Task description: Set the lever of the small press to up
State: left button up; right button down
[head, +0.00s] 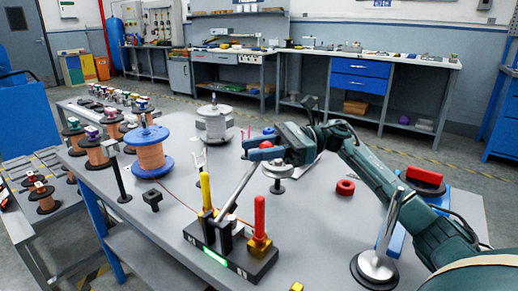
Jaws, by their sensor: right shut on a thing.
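The small press (230,248) stands near the front of the grey table. It has a dark base with a lit green strip, and a yellow upright handle (205,190) and a red upright handle (259,216) stand at it. Its grey metal lever (238,190) slants up and to the right from the base. My right gripper (264,150) is at the lever's upper end, shut around a red knob (266,145) there; the fingers partly hide it. My left gripper is not in view.
A blue spool with copper wire (150,155) and a white spool (215,124) stand at the table's left and back. A red ring (345,187) lies right of the press. A silver stand (376,266) is at front right. My right forearm crosses the table's right side.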

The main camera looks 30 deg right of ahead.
jog(key=shift+a+r+h, duration=0.2)
jog(key=shift+r+h, duration=0.1)
jog(key=shift+r, duration=0.05)
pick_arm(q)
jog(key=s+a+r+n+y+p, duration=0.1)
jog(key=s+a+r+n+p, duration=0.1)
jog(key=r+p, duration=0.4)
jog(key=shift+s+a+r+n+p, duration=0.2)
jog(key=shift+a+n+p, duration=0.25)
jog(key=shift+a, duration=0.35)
pick_arm(e)
jog(key=s+a+r+n+h, duration=0.2)
jog(key=s+a+r+h, duration=0.1)
jog(key=a, duration=0.4)
jog(key=s+a+r+n+h, duration=0.2)
jog(key=s+a+r+h, duration=0.1)
jog(key=a, duration=0.4)
jog(key=shift+r+n+h, duration=0.3)
jog(key=shift+r+h, duration=0.15)
jog(key=shift+h, duration=0.85)
jog(key=shift+a, duration=0.1)
jog(key=c, duration=1.1)
grip_release()
jog(key=shift+o, duration=0.2)
jog(key=shift+r, duration=0.1)
jog(key=shift+r, duration=0.1)
